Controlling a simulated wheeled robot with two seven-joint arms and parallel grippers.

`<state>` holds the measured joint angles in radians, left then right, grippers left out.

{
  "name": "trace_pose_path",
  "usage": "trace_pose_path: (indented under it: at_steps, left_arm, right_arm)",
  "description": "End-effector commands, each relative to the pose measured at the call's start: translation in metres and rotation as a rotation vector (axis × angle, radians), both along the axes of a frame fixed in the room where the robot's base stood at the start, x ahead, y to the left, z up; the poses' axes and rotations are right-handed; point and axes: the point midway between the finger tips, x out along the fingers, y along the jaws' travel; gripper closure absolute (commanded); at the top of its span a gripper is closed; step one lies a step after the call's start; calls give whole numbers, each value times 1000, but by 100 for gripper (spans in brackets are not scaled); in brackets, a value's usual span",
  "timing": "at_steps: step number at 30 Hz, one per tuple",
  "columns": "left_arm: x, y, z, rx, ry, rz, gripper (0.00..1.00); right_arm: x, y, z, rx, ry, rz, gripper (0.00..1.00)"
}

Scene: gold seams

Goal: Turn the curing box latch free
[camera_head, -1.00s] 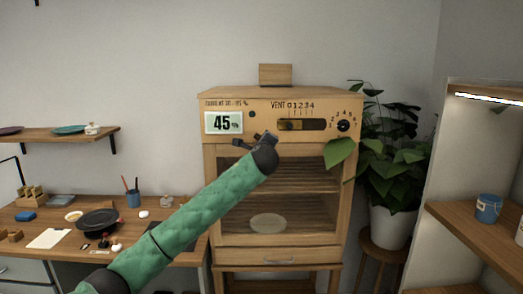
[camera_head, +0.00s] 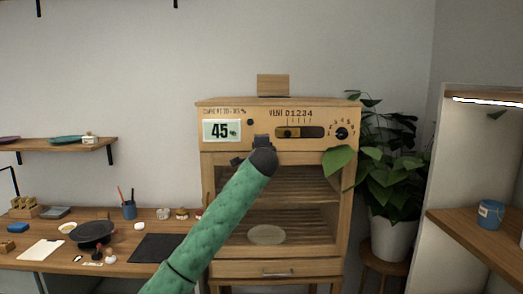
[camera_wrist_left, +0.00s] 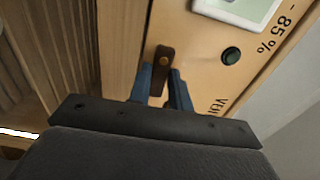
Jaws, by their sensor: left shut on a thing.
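The curing box (camera_head: 283,270) is a tall wooden cabinet with a glazed door (camera_head: 300,190) that looks closed; a pale round plate (camera_head: 267,235) sits inside. The latch (camera_wrist_left: 164,57) is a small dark brown bar with a round pivot, on the front beside the display. My left gripper (camera_wrist_left: 160,88) has its blue fingers on either side of the latch's lower end, shut on it. In the head view the left gripper (camera_head: 250,148) is at the door's top edge, and my green arm hides the latch and part of the door. My right gripper is not in view.
The display (camera_head: 222,130) reads 45, with the vent slider (camera_head: 289,132) and dial (camera_head: 342,133) to its right. A leafy plant (camera_head: 392,180) stands close on the box's right. A workbench (camera_head: 130,265) with dishes and tools is at left.

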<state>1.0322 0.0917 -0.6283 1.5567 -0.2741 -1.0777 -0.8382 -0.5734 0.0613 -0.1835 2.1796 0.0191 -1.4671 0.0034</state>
Motion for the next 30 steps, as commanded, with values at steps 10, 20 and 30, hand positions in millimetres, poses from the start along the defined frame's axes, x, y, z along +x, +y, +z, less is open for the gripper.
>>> trace_pose_path:
  at_steps: [10,20,30]
  left_arm:
    - [0,0,-2,-9,3,1,100]
    - [0,0,-1,-8,2,0,58]
    - [-9,0,-2,-8,0,0,58]
  right_arm:
    - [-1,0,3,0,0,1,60]
    - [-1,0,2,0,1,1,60]
    - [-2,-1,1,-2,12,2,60]
